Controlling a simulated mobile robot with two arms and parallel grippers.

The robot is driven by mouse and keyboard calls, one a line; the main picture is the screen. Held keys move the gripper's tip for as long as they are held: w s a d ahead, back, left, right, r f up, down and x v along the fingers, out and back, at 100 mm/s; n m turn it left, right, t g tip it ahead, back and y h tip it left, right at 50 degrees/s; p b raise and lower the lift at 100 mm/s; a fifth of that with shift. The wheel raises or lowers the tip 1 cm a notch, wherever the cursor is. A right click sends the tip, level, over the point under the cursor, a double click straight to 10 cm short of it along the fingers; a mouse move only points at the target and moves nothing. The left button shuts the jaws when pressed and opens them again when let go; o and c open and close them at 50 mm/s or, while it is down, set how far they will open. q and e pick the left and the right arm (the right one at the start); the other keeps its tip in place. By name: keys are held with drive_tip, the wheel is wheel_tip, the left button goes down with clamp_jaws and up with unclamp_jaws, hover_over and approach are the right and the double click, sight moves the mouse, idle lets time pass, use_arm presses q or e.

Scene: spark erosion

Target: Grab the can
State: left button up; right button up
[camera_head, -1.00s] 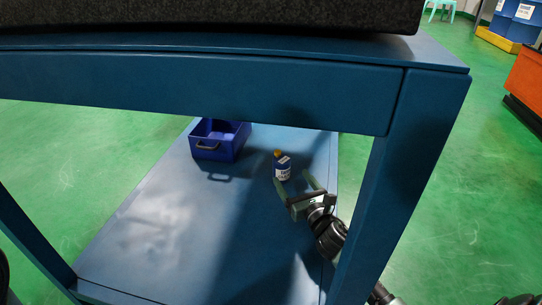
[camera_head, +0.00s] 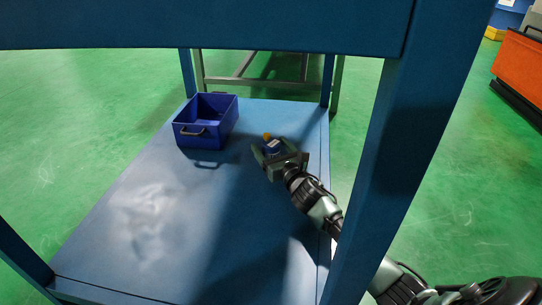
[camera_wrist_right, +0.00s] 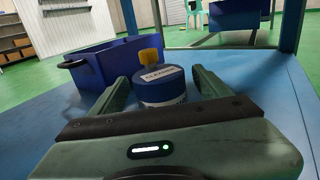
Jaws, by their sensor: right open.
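The can (camera_head: 272,147) is small and blue with a white label and a yellow cap. It stands upright on the lower blue shelf, partly hidden by my right gripper in the head view. In the right wrist view the can (camera_wrist_right: 160,84) stands between the two fingers, toward their tips. My right gripper (camera_head: 267,154) is open, with a finger on each side of the can; I cannot tell whether either finger touches it. It also shows in the right wrist view (camera_wrist_right: 158,84). My left gripper is not in view.
A blue bin (camera_head: 205,122) with a handle stands on the shelf (camera_head: 160,215), left of the can. The shelf's front left is clear.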

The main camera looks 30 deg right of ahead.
drive_tip(key=c, duration=1.7)
drive_tip(key=shift+r, duration=0.2)
